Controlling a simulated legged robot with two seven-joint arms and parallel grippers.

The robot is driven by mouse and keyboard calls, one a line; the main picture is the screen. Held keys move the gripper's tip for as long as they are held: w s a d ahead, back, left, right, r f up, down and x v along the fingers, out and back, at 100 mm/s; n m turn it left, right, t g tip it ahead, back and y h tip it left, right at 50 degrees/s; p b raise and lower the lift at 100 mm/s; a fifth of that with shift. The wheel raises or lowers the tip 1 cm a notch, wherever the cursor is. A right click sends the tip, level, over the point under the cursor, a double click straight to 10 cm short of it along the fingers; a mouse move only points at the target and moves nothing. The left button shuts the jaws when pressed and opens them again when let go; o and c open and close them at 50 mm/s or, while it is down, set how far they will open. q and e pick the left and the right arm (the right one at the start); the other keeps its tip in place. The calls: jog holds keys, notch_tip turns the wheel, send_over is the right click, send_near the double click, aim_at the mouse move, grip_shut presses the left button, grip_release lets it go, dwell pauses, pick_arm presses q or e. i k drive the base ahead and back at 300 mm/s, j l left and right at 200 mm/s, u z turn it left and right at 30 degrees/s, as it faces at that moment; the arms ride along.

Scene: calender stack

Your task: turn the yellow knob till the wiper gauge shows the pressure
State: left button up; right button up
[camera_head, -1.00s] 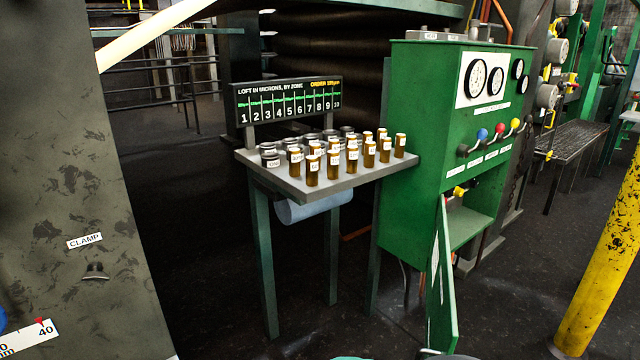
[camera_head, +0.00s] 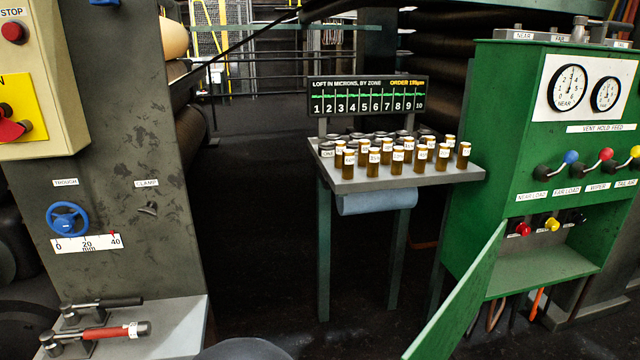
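The yellow knob (camera_head: 552,224) sits between a red knob (camera_head: 523,229) and a dark knob (camera_head: 577,217) in the open lower compartment of the green cabinet (camera_head: 492,120). Its small label is unreadable. Two dials show above, NEAR (camera_head: 567,88) and FAR (camera_head: 605,94); no dial marked wiper is in view. A WIPER label (camera_head: 597,186) is on the cabinet face below the levers. A lever with a yellow ball (camera_head: 635,152) is cut by the right edge. Neither gripper is in view.
The cabinet's green door (camera_head: 458,300) hangs open, jutting forward at lower left of the compartment. A grey table (camera_head: 365,184) with several small jars stands left of it. A grey machine frame (camera_head: 125,215) with a blue handwheel (camera_head: 67,219) is at far left. Dark floor lies between.

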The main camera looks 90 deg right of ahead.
aim_at(551, 224)
jog(key=k+u, duration=0.3)
jog(key=k, duration=0.25)
jog(key=k+j+u, duration=0.25)
jog(key=k, duration=0.3)
jog(key=k+j+u, duration=0.15)
jog(key=k+u, duration=0.15)
jog(key=k, duration=0.25)
jog(key=k+z, duration=0.25)
jog(key=z, duration=0.2)
jog(key=k+l+z, duration=0.15)
jog(key=z, duration=0.3)
jog(key=k+l+z, duration=0.25)
jog(key=z, duration=0.2)
jog(key=k+l+z, duration=0.3)
jog(key=z, duration=0.15)
